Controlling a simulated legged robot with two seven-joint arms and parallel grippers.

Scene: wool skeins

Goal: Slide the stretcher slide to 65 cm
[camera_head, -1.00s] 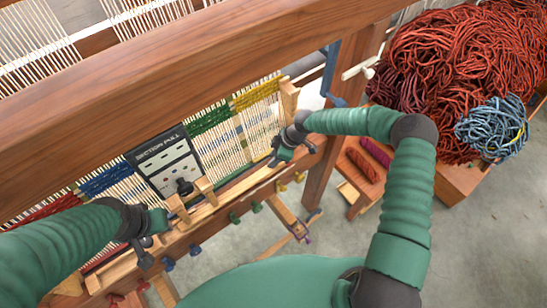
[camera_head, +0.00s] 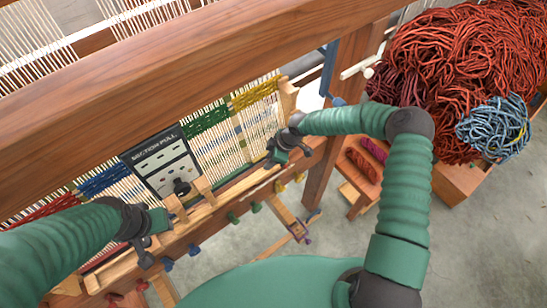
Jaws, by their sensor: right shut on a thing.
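A pale wooden stretcher bar (camera_head: 232,190) runs slantwise along the front of the loom's warp, with upright wooden blocks (camera_head: 203,190) near its middle. My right gripper (camera_head: 275,157) is at the bar's right part, just in front of the warp's right edge. It is shut on a small part there, seemingly the stretcher slide, which the fingers mostly hide. Any scale marks are too small to read. My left gripper (camera_head: 147,254) hangs at the bar's left part; its fingers are dark and small, and I cannot tell whether they are open.
A "Section Pull" board (camera_head: 160,163) with a black knob (camera_head: 182,187) leans on the warp. A thick loom beam (camera_head: 190,70) crosses above my arms, and a post (camera_head: 333,125) stands at right. Red wool (camera_head: 460,65) and a blue skein (camera_head: 493,128) lie beyond it.

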